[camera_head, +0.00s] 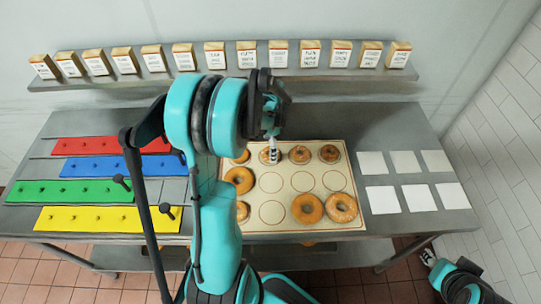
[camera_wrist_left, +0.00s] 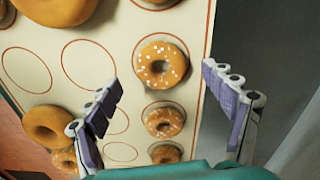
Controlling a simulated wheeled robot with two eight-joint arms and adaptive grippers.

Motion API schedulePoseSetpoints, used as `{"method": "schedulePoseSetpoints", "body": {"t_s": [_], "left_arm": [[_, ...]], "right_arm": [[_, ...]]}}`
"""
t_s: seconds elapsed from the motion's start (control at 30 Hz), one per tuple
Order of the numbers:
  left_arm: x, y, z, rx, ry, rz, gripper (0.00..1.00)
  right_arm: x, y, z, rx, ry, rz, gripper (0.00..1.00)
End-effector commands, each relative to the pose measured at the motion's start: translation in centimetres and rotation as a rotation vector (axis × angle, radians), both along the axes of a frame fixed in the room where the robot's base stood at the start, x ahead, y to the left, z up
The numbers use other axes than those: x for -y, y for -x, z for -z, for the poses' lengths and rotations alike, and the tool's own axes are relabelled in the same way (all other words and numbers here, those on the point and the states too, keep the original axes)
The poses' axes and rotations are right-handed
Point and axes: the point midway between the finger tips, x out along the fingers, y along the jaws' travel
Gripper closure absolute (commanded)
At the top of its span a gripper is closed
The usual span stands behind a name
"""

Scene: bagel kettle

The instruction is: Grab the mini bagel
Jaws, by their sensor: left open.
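Several mini bagels lie in a row of printed circles on the pale mat's back edge; one (camera_head: 300,154) and another (camera_head: 330,152) show clearly in the head view. My left gripper (camera_head: 273,142) reaches down over the second mini bagel (camera_head: 271,157) from the left and partly hides it. In the left wrist view my left gripper (camera_wrist_left: 161,78) is open and empty, its two purple-padded fingers spread either side of a speckled mini bagel (camera_wrist_left: 150,76). More mini bagels (camera_wrist_left: 165,122) lie nearer in the same line. My right gripper (camera_head: 430,258) is at the lower right, off the table.
The mat (camera_head: 285,224) also carries larger bagels (camera_head: 307,208) and empty circles. Colored strips with pegs, including a yellow one (camera_head: 108,219), lie left. White squares (camera_head: 413,197) lie right. A shelf (camera_head: 110,80) with several small boxes runs along the back wall.

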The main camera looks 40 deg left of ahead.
Motion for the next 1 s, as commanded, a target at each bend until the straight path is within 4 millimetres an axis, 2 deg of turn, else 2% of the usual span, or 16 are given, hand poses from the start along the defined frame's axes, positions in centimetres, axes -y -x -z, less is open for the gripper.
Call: {"method": "schedulePoseSetpoints", "body": {"t_s": [0.03,0.17,0.37,0.4,0.5,0.6,1.0], "left_arm": [[-0.1,-0.2,1.2,0.000,0.000,0.000,0.17],[0.0,-0.1,2.8,0.000,0.000,0.000,0.17],[0.0,-0.1,2.9,0.000,0.000,0.000,0.17],[0.0,-0.1,2.9,0.000,0.000,0.000,0.20],[0.0,-0.1,2.8,0.000,0.000,0.000,0.46],[0.0,-0.1,2.8,0.000,0.000,0.000,0.67],[0.0,-0.1,2.4,0.000,0.000,0.000,0.68]], "right_arm": [[0.0,0.0,0.7,0.000,0.000,0.000,0.60],[0.0,0.0,1.1,0.000,0.000,0.000,0.60],[0.0,0.0,1.0,0.000,0.000,0.000,0.60],[0.0,0.0,1.0,0.000,0.000,0.000,0.60],[0.0,0.0,1.0,0.000,0.000,0.000,0.60],[0.0,0.0,1.0,0.000,0.000,0.000,0.60],[0.0,0.0,0.8,0.000,0.000,0.000,0.60]]}}
